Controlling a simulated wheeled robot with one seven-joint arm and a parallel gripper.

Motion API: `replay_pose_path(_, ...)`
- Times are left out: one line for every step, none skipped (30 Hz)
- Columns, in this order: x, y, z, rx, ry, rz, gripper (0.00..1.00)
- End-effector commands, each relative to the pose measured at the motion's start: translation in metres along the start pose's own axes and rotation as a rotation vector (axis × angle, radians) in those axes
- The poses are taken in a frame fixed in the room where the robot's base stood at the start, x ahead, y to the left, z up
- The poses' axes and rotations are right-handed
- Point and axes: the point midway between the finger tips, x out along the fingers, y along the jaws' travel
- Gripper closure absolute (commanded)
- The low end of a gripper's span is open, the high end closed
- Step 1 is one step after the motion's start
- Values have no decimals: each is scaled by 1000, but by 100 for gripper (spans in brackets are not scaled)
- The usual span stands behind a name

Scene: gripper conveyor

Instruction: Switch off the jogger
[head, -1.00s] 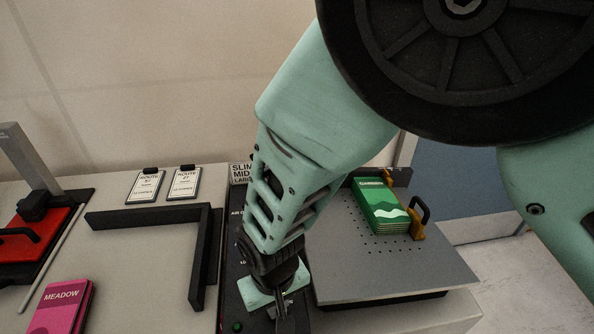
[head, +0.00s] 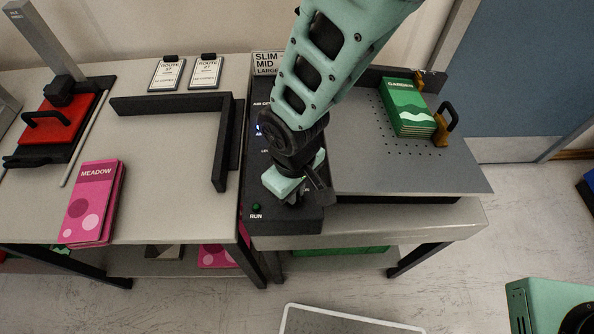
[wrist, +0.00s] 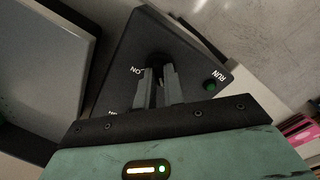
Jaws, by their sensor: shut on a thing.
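The jogger has a grey perforated table (head: 440,175) and a dark control panel (head: 262,170) along its left side. A green RUN lamp (head: 256,207) sits at the panel's front and also shows in the wrist view (wrist: 210,86). My gripper (head: 297,198) reaches down onto the front part of the panel. In the wrist view my gripper's fingers (wrist: 158,88) are closed around a dark knob (wrist: 158,62), beside the printed word ON. The fingers hide most of the knob, so its exact setting cannot be told.
A green GARDEN stack (head: 407,108) stands on the jogger table by brass-coloured stops. Left are a black L-shaped guide (head: 221,150), a pink MEADOW stack (head: 93,203), two route cards (head: 206,72) and a red-plated press (head: 50,130). Floor in front is partly clear.

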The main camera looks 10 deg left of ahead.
Motion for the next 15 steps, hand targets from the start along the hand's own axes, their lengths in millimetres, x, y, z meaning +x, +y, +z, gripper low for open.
replay_pose_path(0, 0, 1, -3, -2, 0, 100)
replay_pose_path(0, 0, 1, -3, -2, 0, 100)
replay_pose_path(0, 0, 1, -3, -2, 0, 100)
replay_pose_path(0, 0, 1, -3, -2, 0, 100)
replay_pose_path(0, 0, 1, -3, -3, 0, 100)
replay_pose_path(0, 0, 1, -3, -3, 0, 100)
replay_pose_path(0, 0, 1, -3, -3, 0, 100)
replay_pose_path(0, 0, 1, -3, -3, 0, 87)
replay_pose_path(0, 0, 1, -3, -2, 0, 76)
replay_pose_path(0, 0, 1, -3, -2, 0, 68)
replay_pose_path(0, 0, 1, -2, -2, 0, 68)
replay_pose_path(0, 0, 1, -2, -2, 0, 68)
replay_pose_path(0, 0, 1, -2, -2, 0, 68)
replay_pose_path(0, 0, 0, -2, -2, 0, 68)
replay_pose_path(0, 0, 0, -1, -1, 0, 68)
